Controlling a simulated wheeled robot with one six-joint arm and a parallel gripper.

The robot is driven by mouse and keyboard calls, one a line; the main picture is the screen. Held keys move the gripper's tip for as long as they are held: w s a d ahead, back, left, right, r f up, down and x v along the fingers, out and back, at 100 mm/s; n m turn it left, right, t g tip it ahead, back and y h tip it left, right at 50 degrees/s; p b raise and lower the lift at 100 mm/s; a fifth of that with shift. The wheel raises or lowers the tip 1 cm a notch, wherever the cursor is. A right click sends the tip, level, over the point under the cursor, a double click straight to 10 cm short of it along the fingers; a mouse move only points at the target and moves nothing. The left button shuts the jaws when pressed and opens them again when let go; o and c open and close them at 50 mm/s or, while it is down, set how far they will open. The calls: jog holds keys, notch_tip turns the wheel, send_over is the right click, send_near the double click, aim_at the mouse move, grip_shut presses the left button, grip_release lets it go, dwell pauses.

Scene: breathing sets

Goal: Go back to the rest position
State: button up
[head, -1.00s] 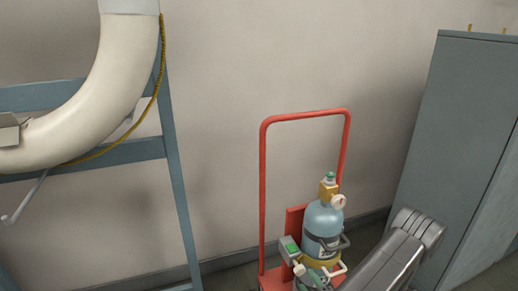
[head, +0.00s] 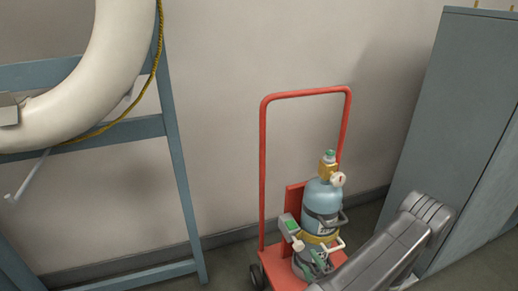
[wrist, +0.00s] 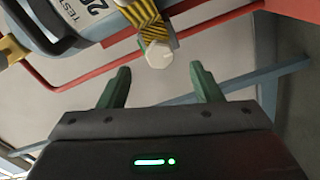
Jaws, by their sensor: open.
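My gripper (wrist: 161,86) shows in the wrist view with two dark green fingers spread apart and nothing between them. Just beyond the fingertips is a white knob (wrist: 159,55) on a yellow and black striped part (wrist: 142,14). Whether the fingertips touch it is unclear, but a gap seems to lie on both sides. In the head view my grey arm link comes in at the lower right, in front of the red cart (head: 263,180). A light blue cylinder (head: 324,193) stands upright on the cart.
A tall grey cabinet (head: 440,120) stands to the right of the cart, close to my arm. Bare floor (head: 225,262) shows between frame and cart.

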aim_at(300, 248)
jog(key=b+x, duration=0.1)
jog(key=x, duration=0.7)
jog(key=shift+w+a, duration=0.15)
jog(key=shift+n, duration=0.9)
jog(key=n+b, duration=0.1)
jog(key=n, duration=0.5)
jog(key=shift+b, duration=0.35)
jog(key=n+b, duration=0.1)
jog(key=n, duration=0.3)
jog(key=shift+r, duration=0.15)
jog(key=shift+s+n+b, duration=0.2)
jog(key=shift+n+b, duration=0.1)
jog(key=shift+n, duration=1.9)
jog(key=shift+r, duration=0.1)
